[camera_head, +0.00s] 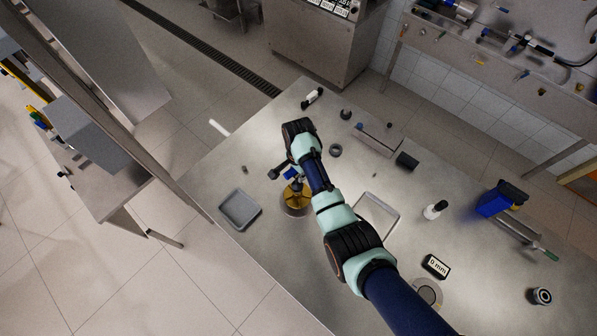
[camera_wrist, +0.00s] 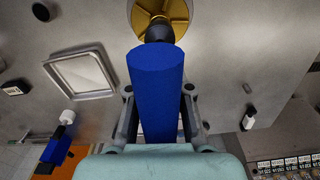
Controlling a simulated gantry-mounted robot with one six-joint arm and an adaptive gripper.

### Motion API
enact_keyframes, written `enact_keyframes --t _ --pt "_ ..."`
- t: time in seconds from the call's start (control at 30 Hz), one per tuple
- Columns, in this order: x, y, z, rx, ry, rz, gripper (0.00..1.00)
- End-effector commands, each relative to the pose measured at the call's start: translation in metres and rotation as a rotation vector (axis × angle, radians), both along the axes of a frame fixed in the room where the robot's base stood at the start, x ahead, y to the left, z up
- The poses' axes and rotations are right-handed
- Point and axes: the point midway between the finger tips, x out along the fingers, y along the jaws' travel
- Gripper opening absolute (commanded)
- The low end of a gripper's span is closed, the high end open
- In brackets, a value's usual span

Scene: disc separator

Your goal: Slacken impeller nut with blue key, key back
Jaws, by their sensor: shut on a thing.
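The brass impeller (camera_head: 295,199) sits in a round metal housing near the middle of the bench. It also shows at the top of the wrist view (camera_wrist: 177,9). My gripper (camera_head: 285,173) is over it, its fingers closed around the blue key (camera_wrist: 155,85). The key's thick blue handle fills the middle of the wrist view. Its dark rounded end (camera_wrist: 159,30) lies over the impeller's centre. The impeller nut is hidden behind this end, and I cannot tell whether the key is seated on it.
A grey tray (camera_head: 240,225) lies left of the impeller, and a shallow square tray (camera_head: 397,219) lies to its right. A dark ring (camera_head: 335,150), a black cylinder (camera_head: 407,160), a white bottle (camera_head: 432,211) and a "0 mm" display (camera_head: 436,266) stand around. The bench's left edge is near the grey tray.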

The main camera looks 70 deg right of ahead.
Motion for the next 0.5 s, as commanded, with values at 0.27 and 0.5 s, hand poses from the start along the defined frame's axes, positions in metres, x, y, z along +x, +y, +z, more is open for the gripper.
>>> enact_keyframes --t 0.27,0.5 --pt "-0.0025 0.0026 0.0044 0.000 0.001 -0.585 0.00" --pt "-0.0028 0.0030 0.0010 -0.001 -0.001 -0.774 0.00"
